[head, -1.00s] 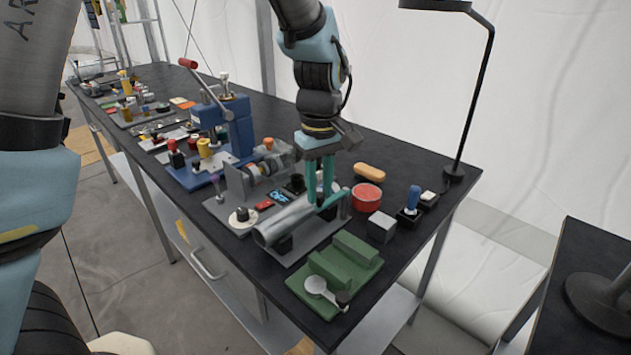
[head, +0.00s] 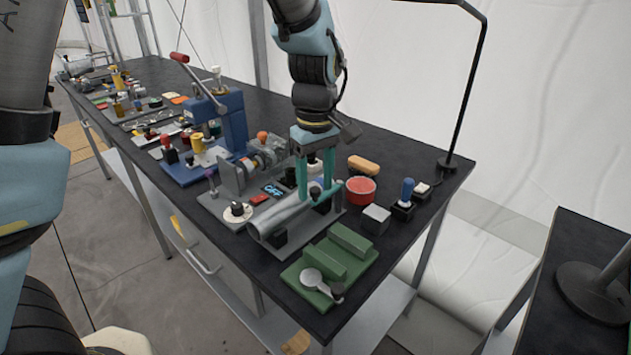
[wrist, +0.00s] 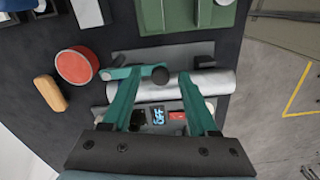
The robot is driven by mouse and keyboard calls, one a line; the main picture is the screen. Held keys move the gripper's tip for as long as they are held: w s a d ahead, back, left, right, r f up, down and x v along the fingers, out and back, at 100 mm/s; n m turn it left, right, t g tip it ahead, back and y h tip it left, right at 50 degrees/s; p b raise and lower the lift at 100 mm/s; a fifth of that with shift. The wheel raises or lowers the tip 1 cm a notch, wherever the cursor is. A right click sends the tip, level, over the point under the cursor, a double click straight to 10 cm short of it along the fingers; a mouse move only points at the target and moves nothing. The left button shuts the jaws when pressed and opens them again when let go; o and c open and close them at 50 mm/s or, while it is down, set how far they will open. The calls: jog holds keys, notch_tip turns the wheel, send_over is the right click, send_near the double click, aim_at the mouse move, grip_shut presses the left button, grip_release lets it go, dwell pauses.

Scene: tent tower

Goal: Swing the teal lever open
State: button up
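In the head view the lever (head: 334,190) shows beside the cylinder (head: 281,219), partly hidden by my fingers. My gripper (wrist: 158,84) is open, its teal fingers spread on either side of the knob. In the head view my gripper (head: 315,184) points down over the cylinder, the knob between its fingertips. Whether a finger touches the lever or knob, I cannot tell.
A red round tin (head: 361,191), a yellow-orange block (head: 363,166), a grey cube (head: 375,219) and a green fixture (head: 328,262) stand close by. A blue press (head: 232,122) is to the left. A lamp (head: 466,90) rises at the back right.

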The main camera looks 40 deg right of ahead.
jog(key=shift+r, duration=0.1)
notch_tip(320, 180, up, 11)
jog(key=b, duration=0.2)
jog(key=shift+f, duration=0.2)
jog(key=shift+w, duration=0.1)
dwell(0.5)
jog(key=w+a+f, duration=0.3)
jog(key=w+a, duration=0.3)
jog(key=a, duration=0.3)
jog(key=w+a+f, duration=0.3)
jog(key=w+a, duration=0.2)
jog(key=a, duration=0.4)
jog(key=a+f, duration=0.2)
jog(key=a, duration=0.8)
jog(key=s+a+f+m+t, duration=0.1)
jog(key=a+f, duration=0.1)
jog(key=a, duration=0.8)
jog(key=shift+s+f+t, duration=0.2)
jog(key=shift+f+t, duration=0.1)
jog(key=shift+f, duration=0.05)
